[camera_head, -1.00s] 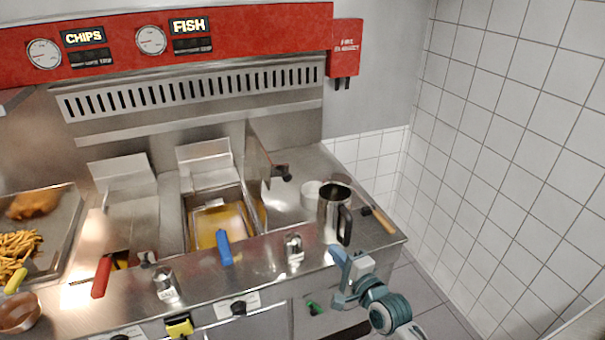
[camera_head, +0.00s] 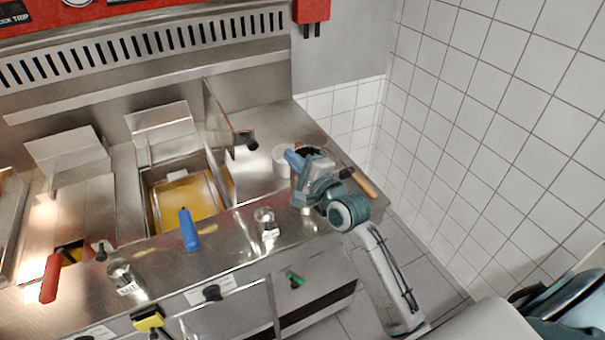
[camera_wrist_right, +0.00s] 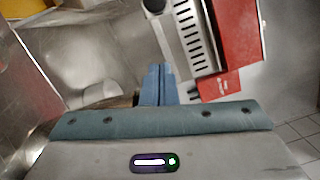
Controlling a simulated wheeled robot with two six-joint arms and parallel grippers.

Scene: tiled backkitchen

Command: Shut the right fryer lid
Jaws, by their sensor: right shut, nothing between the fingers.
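The right fryer (camera_head: 150,200) holds golden oil and a basket with a blue handle (camera_head: 189,230). Its lid (camera_head: 217,117) stands open, a steel panel seen nearly edge-on at the fryer's right side. A black knob (camera_head: 247,141) sticks out from the lid toward the right. My right gripper (camera_head: 292,158) is shut and empty, to the right of the knob and apart from it, over the right-hand counter. Its blue fingertips also show together in the right wrist view (camera_wrist_right: 158,84). My left gripper is not in view.
A white pot (camera_head: 280,161) stands beside my right gripper. A metal jug behind it is mostly hidden by my gripper. A wooden-handled tool (camera_head: 364,184) lies at the counter's right edge. A steel shaker (camera_head: 265,220) stands at the front edge. A tiled wall (camera_head: 480,130) is on the right.

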